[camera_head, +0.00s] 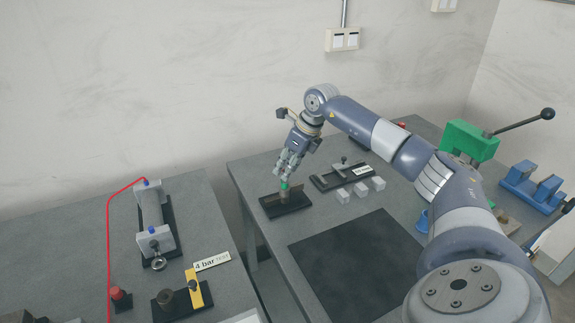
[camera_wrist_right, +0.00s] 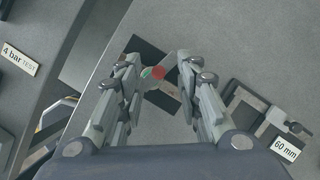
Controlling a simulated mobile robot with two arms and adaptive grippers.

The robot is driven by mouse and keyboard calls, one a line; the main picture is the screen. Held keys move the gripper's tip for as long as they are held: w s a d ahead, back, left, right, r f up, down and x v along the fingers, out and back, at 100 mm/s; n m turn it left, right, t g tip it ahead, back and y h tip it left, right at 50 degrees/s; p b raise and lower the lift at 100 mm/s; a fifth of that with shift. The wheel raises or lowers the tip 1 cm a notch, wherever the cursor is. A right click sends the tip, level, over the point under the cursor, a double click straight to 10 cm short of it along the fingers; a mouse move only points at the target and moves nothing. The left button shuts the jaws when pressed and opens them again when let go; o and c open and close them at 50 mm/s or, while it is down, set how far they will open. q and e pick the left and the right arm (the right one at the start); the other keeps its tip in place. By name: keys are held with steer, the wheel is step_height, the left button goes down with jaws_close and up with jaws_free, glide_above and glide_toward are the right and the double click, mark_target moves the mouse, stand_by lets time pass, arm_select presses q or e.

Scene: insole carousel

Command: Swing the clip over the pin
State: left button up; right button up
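A small black base (camera_head: 298,203) stands near the left edge of the right table, carrying a small upright part with a green top (camera_head: 284,186). In the right wrist view the base (camera_wrist_right: 147,48) carries a green part (camera_wrist_right: 146,72) and a red round part (camera_wrist_right: 158,73). I cannot tell which is clip or pin. My right gripper (camera_head: 287,178) points down above this base; its fingers (camera_wrist_right: 158,78) are apart, with the coloured parts showing between them. The fingers partly hide the fixture. I cannot tell whether they touch anything. My left gripper is not in view.
A fixture labelled 60 mm (camera_head: 330,181) and several pale blocks (camera_head: 360,190) stand right of the base. A dark mat (camera_head: 355,265) lies in front. The left table holds a cylinder rig (camera_head: 152,215), a red button (camera_head: 120,298) and a yellow bar (camera_head: 194,286).

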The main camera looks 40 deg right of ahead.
jaws_close()
steer(key=shift+a+r+m, duration=0.1)
steer(key=shift+a+m, duration=0.05)
steer(key=shift+m, duration=0.45)
steer(key=shift+h, duration=0.3)
jaws_free()
steer(key=shift+w, duration=0.1)
